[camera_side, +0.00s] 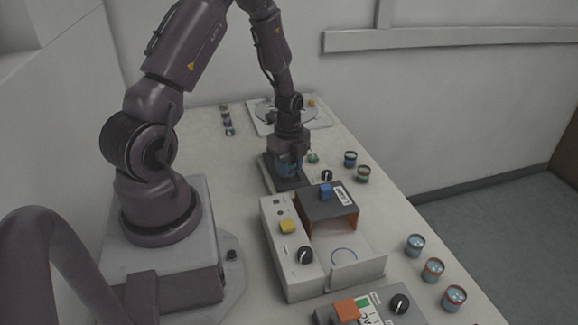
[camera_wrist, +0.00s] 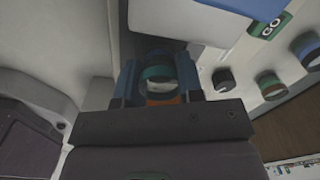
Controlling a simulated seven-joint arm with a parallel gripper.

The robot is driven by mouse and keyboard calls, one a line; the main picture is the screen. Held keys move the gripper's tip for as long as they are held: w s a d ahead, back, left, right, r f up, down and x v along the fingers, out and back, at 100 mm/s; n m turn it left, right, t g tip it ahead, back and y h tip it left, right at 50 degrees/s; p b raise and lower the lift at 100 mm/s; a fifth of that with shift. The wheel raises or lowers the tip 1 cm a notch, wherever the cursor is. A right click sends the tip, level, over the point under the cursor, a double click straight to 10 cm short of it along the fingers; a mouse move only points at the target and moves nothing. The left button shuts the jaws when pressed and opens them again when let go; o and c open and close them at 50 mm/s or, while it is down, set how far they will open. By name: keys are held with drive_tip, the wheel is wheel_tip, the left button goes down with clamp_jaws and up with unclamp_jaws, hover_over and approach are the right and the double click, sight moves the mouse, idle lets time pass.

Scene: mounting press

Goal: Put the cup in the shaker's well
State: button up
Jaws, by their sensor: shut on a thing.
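My gripper (camera_side: 289,168) is shut on a teal-banded cup (camera_wrist: 158,72). In the wrist view the cup sits between the two fingers, with its round, pale top showing. In the side view my gripper points down over the dark base of the shaker (camera_side: 268,172), and the cup (camera_side: 287,167) is low, just above or at that base. The well is hidden behind my gripper and the cup, so I cannot tell whether the cup is inside it. A black knob (camera_side: 327,175) is at the shaker's right.
A white press with a dark hood (camera_side: 318,205) and yellow button (camera_side: 287,227) stands in front. A blue-banded cup (camera_side: 350,158) and a green-banded cup (camera_side: 363,174) stand to the right. Several more cups (camera_side: 433,268) line the right edge. A round plate device (camera_side: 285,112) is behind.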

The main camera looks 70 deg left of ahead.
drive_tip(key=shift+f, duration=0.35)
drive_tip(key=o, duration=0.9)
drive_tip(key=shift+r, duration=0.1)
wheel_tip(320, 180, up, 12)
drive_tip(key=d+r+n+t+y, duration=0.15)
drive_tip(key=d+r+n, duration=0.35)
drive_tip(key=d+r, duration=0.6)
drive_tip(key=s+d+r+n+t, duration=0.1)
drive_tip(key=s+d+r+n, duration=0.1)
drive_tip(key=d+n, duration=0.1)
drive_tip(key=s+d+r+n+t+h, duration=0.1)
drive_tip(key=s+d+r+n, duration=0.1)
drive_tip(key=s+d+r, duration=0.1)
drive_tip(key=s+d+r+n+t, duration=0.2)
drive_tip(key=s+d+r+n, duration=0.1)
drive_tip(key=d, duration=0.1)
drive_tip(key=shift+d+n+h, duration=0.25)
drive_tip(key=shift+n, duration=0.05)
